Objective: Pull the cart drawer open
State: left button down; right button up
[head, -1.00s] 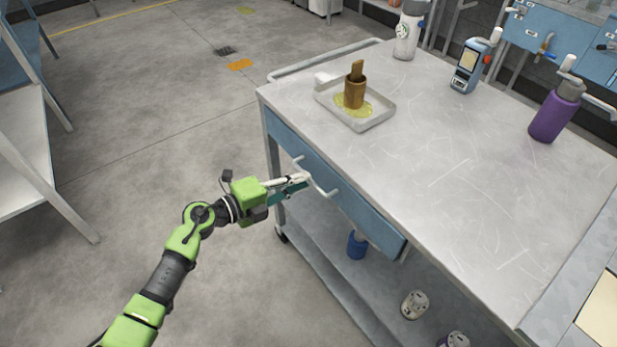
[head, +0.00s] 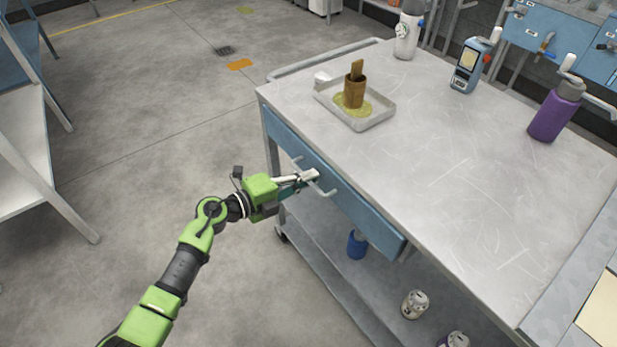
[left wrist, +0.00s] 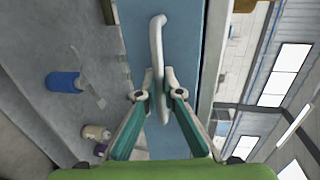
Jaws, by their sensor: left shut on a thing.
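The cart drawer has a blue front (head: 365,213) below the cart's grey top and looks closed. It also shows in the left wrist view (left wrist: 190,55). A pale bar handle (head: 327,191) sticks out from the front, and the left wrist view shows the handle (left wrist: 157,45) lengthwise. My left gripper (head: 312,178) is at the handle. In the left wrist view its two fingertips (left wrist: 159,88) lie on either side of the bar, shut on it. My right gripper is in neither view.
The cart top (head: 450,150) carries a tray (head: 377,117) with a brown cup in yellow liquid, a white bottle (head: 407,35), a blue handheld device (head: 470,65) and a purple bottle (head: 553,115). Cans stand on the lower shelf (head: 325,265).

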pick_arm(q)
jog(key=f+v, duration=0.2)
jog(key=v, duration=1)
jog(key=a+f+p+v, duration=0.1)
jog(key=f+v, duration=0.2)
jog(key=v, duration=0.9)
jog(key=shift+s, duration=0.4)
jog(key=c, duration=2.5)
grip_release()
jog(key=v, duration=1.2)
jog(key=shift+a, duration=0.1)
